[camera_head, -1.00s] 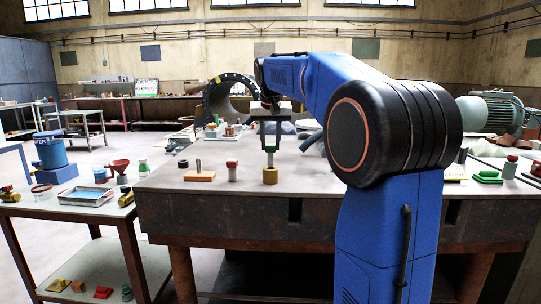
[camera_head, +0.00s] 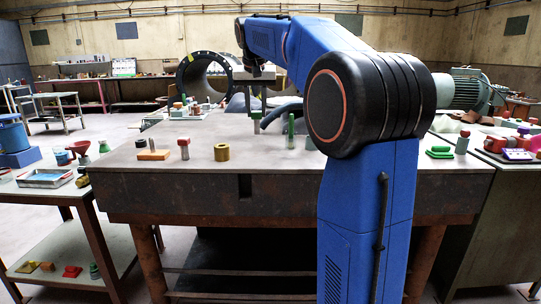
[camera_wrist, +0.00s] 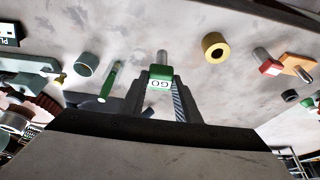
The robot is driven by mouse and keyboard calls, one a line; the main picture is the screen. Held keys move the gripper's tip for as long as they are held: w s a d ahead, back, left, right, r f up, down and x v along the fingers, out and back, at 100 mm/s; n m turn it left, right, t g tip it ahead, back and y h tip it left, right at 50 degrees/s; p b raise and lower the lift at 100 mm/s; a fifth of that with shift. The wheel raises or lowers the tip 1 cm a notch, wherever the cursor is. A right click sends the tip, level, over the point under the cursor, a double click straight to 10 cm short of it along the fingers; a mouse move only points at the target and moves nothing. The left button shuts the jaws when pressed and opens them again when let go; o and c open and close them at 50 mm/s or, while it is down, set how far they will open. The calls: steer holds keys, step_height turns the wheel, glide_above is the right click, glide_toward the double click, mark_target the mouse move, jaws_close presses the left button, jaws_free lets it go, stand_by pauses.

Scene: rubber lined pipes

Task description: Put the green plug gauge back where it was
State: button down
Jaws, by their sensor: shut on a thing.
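The green plug gauge (camera_wrist: 160,74), marked "GO", is between the two fingers of my gripper (camera_wrist: 161,92) in the wrist view. Its grey metal end points away from my gripper. In the head view my gripper (camera_head: 256,103) is above the steel table, and only the gauge's grey lower end (camera_head: 257,124) shows clearly below the fingers. The brass ring (camera_head: 221,152) stands on the table to the left, apart from the gauge; it also shows in the wrist view (camera_wrist: 215,47).
An upright green rod (camera_head: 291,130) and a grey ring (camera_wrist: 87,64) are near my gripper. The table front (camera_head: 270,168) is clear.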

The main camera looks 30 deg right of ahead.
mark_target(258, 134)
step_height(258, 134, down, 5)
steer(key=shift+s+d+r, duration=0.1)
steer(key=shift+d, duration=0.05)
steer(key=shift+f, duration=2.35)
steer(key=shift+f, duration=0.1)
steer(key=c, duration=1.3)
jaws_free()
steer(key=shift+c, duration=0.2)
steer(key=v, duration=1.2)
